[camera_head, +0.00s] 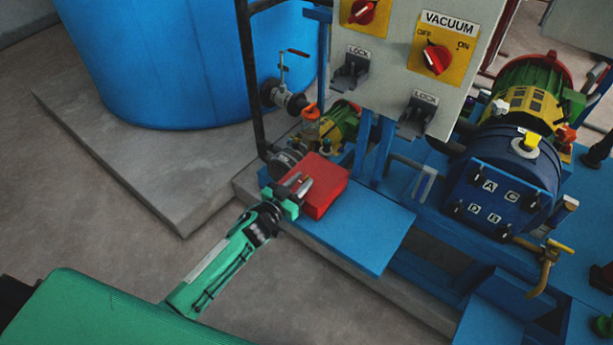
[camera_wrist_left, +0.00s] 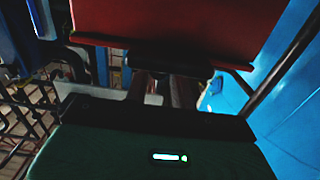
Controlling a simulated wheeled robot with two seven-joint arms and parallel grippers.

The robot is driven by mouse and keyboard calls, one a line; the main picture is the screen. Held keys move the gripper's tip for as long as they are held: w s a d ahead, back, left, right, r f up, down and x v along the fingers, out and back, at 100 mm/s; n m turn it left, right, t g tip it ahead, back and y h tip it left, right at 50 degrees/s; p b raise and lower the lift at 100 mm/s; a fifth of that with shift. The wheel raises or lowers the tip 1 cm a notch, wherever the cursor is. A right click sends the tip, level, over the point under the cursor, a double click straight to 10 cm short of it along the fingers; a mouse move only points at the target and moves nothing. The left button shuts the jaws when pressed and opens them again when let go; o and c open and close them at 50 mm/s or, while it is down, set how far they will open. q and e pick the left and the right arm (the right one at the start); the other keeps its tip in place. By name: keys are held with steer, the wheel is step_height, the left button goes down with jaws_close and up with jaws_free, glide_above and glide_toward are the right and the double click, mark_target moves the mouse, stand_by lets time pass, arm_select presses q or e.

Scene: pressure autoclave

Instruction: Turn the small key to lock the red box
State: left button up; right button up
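The red box (camera_head: 325,190) sits on the blue platform (camera_head: 365,236) below the control panel. My left gripper (camera_head: 297,185) is at the box's left side, very close to it; I cannot tell whether it touches. Its two grey fingers show apart, with a gap between them. In the left wrist view the red box (camera_wrist_left: 200,22) fills the top, and the fingers (camera_wrist_left: 160,88) point towards it below a dark edge. I cannot make out the small key in either view. My right gripper is not in view.
A grey control panel (camera_head: 400,75) with VACUUM and LOCK labels hangs over the platform's back. A blue vessel with lettered door (camera_head: 500,195) stands at the right. A valve (camera_head: 285,92) and big blue tank (camera_head: 190,60) are behind. The platform's front is clear.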

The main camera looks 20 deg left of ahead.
mark_target(307, 176)
arm_select(q)
steer(key=shift+x, duration=1.1)
steer(key=shift+w+d, duration=0.1)
steer(key=shift+w, duration=0.3)
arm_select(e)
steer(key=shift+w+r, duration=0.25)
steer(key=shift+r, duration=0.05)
arm_select(q)
jaws_close()
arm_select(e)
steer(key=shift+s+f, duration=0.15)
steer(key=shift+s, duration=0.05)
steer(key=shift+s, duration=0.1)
